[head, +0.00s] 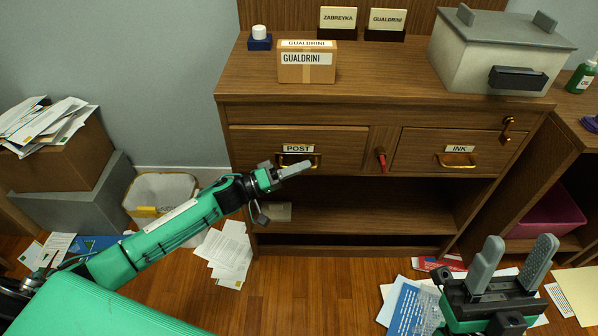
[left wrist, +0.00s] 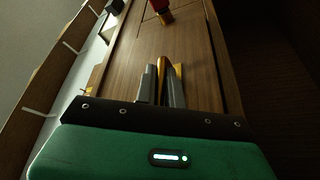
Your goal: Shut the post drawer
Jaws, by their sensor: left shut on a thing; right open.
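The post drawer (head: 340,140) is the left wooden drawer of the cabinet, with a white POST label (head: 298,148). Its front looks flush or nearly flush with the cabinet; a small gap is hard to tell. My left gripper (head: 292,171) is at its brass handle (head: 313,158), shut on it. In the left wrist view the handle (left wrist: 163,68) shows between the two grey fingers of the left gripper (left wrist: 163,85). My right gripper (head: 510,266) is open and empty, low at the right, away from the cabinet.
The ink drawer (head: 420,148) beside it looks shut, with keys (head: 508,125) above its right end. A red-handled item (head: 381,160) is between the drawers. A box (head: 306,70) and a grey machine (head: 500,50) stand on top. Papers (head: 228,250) litter the floor.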

